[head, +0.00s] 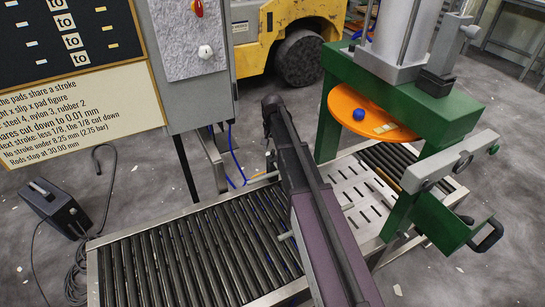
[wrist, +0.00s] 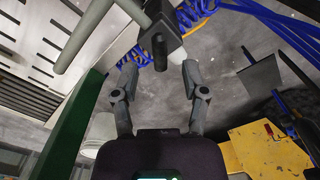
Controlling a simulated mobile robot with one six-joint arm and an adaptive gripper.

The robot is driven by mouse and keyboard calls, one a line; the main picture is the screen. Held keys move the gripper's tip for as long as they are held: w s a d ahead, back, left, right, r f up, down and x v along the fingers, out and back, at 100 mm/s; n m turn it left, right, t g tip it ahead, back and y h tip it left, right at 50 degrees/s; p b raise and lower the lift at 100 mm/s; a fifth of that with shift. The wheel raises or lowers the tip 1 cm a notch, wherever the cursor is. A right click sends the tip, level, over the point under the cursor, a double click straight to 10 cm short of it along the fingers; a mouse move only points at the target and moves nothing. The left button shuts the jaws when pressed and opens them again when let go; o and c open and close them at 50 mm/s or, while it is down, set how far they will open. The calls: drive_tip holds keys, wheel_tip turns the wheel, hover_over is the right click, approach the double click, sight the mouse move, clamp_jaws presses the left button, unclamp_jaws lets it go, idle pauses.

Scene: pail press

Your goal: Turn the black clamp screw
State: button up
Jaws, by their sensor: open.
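In the wrist view a dark block (wrist: 160,20) sits on a thick grey rod (wrist: 90,32) at the top middle. A short black screw-like stub (wrist: 158,48) sticks out of the block toward my gripper (wrist: 160,68); it looks like the black clamp screw. A pale rounded tip (wrist: 176,56) shows beside it. My gripper is open, its two fingers apart on either side of the stub. Whether a finger touches it I cannot tell. In the head view my arm crosses the middle; my gripper and the screw cannot be made out there.
A roller conveyor (head: 180,255) runs in front. A grey cabinet (head: 205,95) stands left. Blue coiled hoses (wrist: 255,12) and a green post (wrist: 70,135) lie close to my gripper.

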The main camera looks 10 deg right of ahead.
sight(273, 152)
drive_tip(key=shift+f+b, duration=1.35)
drive_tip(key=shift+f, duration=0.3)
clamp_jaws()
